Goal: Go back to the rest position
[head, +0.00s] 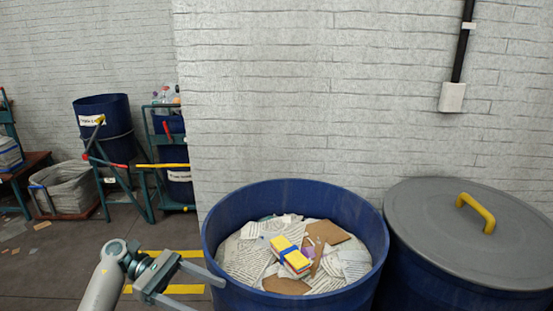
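My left gripper (208,296) comes in from the lower left, beside the blue barrel (213,240). Its two fingers are spread apart with nothing between them, so it is open and empty. The tip of the upper finger overlaps the barrel's left side in the picture; I cannot tell whether it touches. My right gripper is not in view. Inside the barrel, a yellow, blue and red block-like item (291,257) lies on crumpled printed paper and brown cardboard pieces.
A second blue barrel (430,285) with a grey lid (430,225) and yellow handle stands close on the right. A white brick wall (330,100) is behind. Carts, a raised bin (103,130) and a grey sack (65,190) stand far left. Yellow stripes (185,289) mark the floor.

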